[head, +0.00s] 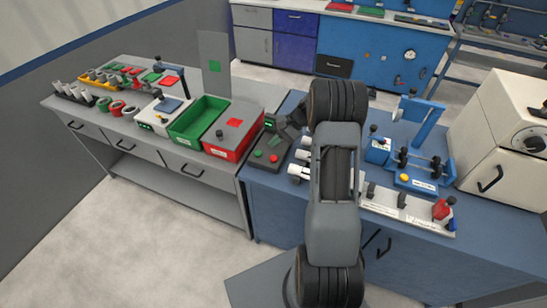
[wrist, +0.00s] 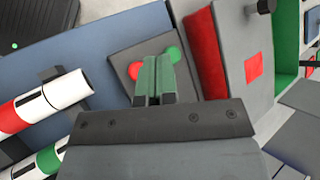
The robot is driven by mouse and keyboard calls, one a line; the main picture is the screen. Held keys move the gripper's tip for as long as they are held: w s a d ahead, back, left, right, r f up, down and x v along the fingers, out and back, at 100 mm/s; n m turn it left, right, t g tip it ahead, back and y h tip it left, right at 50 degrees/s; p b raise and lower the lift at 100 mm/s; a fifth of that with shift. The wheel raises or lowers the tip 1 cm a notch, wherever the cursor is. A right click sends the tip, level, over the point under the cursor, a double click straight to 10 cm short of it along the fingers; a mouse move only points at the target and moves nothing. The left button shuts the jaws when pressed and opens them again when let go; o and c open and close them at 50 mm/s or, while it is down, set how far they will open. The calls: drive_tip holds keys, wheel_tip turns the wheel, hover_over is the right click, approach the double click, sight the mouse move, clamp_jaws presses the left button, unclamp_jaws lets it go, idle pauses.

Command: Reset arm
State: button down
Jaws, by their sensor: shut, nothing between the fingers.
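My gripper (wrist: 155,78) shows in the wrist view with its two fingers together and nothing between them. It points at a dark button box (wrist: 122,62) with a red button (wrist: 136,70) and a green button (wrist: 173,54); I cannot tell whether it touches. In the head view, my arm rises in the middle and bends left over this button box (head: 262,154); the fingertips are not clear there. A white pipe with a red band (wrist: 70,92) and one with a green band (wrist: 48,160) lie left of the gripper in the wrist view.
A red bin with a grey lid (head: 228,130) and a green bin (head: 190,131) stand left of the button box. The grey bench holds several pipes in racks (head: 75,93). A blue device (head: 418,150) and a cream cabinet (head: 495,135) stand right. The floor at front left is clear.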

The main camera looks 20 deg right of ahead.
idle(0.4)
drive_tip(key=shift+s+d+f+g+h, duration=0.15)
drive_tip(key=shift+s+f+g+h, duration=0.1)
drive_tip(key=shift+s+f, duration=0.3)
drive_tip(key=shift+s+d+f+g+h, duration=0.15)
drive_tip(key=shift+s+f+h, duration=0.2)
drive_tip(key=shift+f, duration=0.3)
drive_tip(key=s+a+r+n+t+h, duration=0.2)
drive_tip(key=s+a+r+n+h, duration=0.2)
drive_tip(key=s+r, duration=0.4)
drive_tip(key=s+a+r+n+t+h, duration=0.2)
drive_tip(key=s+a+r+n+h, duration=0.2)
drive_tip(key=s+r, duration=0.5)
drive_tip(key=shift+s+a+r+n, duration=0.25)
drive_tip(key=shift+s+a+n, duration=0.85)
drive_tip(key=shift+s+a, duration=0.35)
drive_tip(key=shift+w, duration=0.1)
